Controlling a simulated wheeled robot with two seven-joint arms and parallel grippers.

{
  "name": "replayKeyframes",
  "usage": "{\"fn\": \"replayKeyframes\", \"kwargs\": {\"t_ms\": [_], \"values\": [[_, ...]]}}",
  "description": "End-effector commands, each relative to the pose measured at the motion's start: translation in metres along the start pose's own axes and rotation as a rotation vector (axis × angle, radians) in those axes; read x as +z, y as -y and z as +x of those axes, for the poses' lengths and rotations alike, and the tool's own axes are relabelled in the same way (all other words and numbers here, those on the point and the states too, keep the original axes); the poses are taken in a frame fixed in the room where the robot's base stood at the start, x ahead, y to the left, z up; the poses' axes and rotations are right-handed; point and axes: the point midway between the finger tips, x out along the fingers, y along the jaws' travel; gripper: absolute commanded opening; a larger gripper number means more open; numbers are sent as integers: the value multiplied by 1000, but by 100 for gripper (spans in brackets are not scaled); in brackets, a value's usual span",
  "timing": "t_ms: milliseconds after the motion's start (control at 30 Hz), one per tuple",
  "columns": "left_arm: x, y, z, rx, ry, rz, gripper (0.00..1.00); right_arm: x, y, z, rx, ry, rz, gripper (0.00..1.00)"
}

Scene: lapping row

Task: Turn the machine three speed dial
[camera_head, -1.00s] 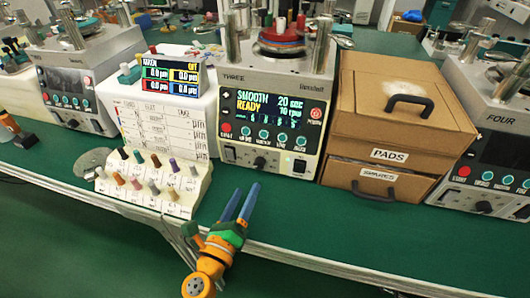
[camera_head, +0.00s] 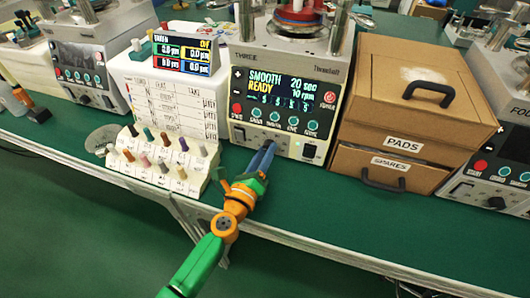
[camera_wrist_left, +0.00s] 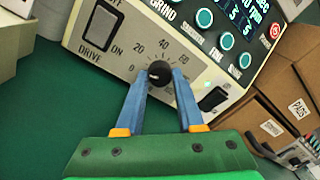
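Machine three (camera_head: 283,62) stands at the back of the green table, its lit screen reading SMOOTH, READY, 20 sec and 10 rpm. Its speed dial (camera_wrist_left: 159,73) is a small black knob low on the front panel, with a printed scale around it showing 0, 20, 40 and 60. My left gripper (camera_head: 268,150) reaches up to the panel from the front. In the left wrist view its blue fingers (camera_wrist_left: 160,84) lie on both sides of the knob, with no clear gap. In the head view the fingertips mostly hide the knob. My right gripper is not in view.
A DRIVE rocker switch (camera_wrist_left: 102,22) is left of the dial, and another black switch (camera_wrist_left: 213,98) is right of it. A rack of coloured pegs (camera_head: 160,165) stands left of my gripper. A cardboard PADS box (camera_head: 410,100) stands to the right. The table front is clear.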

Motion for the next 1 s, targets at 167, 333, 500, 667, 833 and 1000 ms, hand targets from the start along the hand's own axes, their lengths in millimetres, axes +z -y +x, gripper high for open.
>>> {"fn": "replayKeyframes", "kwargs": {"t_ms": [167,333,500,667,833,1000], "values": [[0,0,0,-1,0,0,0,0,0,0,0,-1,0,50],[0,0,0,0,-1,19,0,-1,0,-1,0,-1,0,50],[1,1,0,4,-5,89,0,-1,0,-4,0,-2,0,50],[1,1,0,10,-11,209,0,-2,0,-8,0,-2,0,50],[1,1,0,16,-18,368,0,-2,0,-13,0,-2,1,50],[1,2,0,22,-26,532,0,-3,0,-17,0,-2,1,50]]}}
